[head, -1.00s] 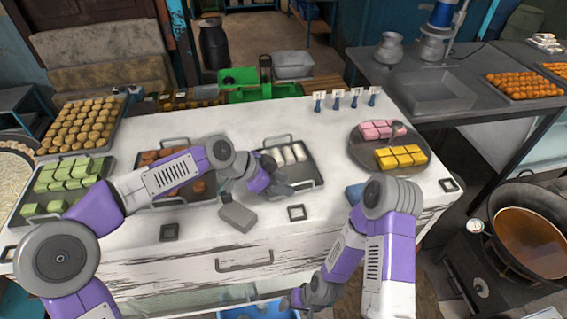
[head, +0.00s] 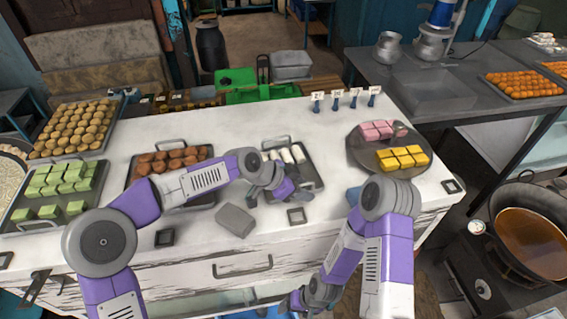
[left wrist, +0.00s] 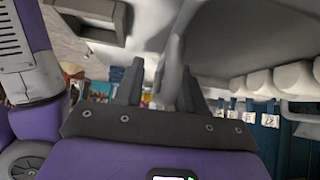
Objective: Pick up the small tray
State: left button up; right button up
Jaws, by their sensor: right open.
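The small grey tray (head: 316,172) holds several white rolls and lies on the white counter, right of the brown-sweets tray. My left gripper (head: 303,193) is at the tray's near end, and my forearm hides part of that end. In the left wrist view my left gripper (left wrist: 160,88) has its fingers apart, with a grey bar of the tray (left wrist: 178,48) seen between them; I cannot tell whether they touch it. White rolls (left wrist: 258,84) show at the right there. My right gripper (head: 293,302) is low, by the counter's front, small and partly cut off.
A grey block (head: 235,220) and a small square frame (head: 296,216) lie near the counter's front. Trays of green (head: 50,226) and brown sweets (head: 131,180) are to the left. A round plate (head: 362,160) with pink and yellow sweets is to the right. Little signs (head: 336,102) stand behind.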

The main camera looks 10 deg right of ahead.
pick_arm(q)
jog(key=shift+c, duration=0.3)
grip_shut()
jog(key=shift+r, duration=0.15)
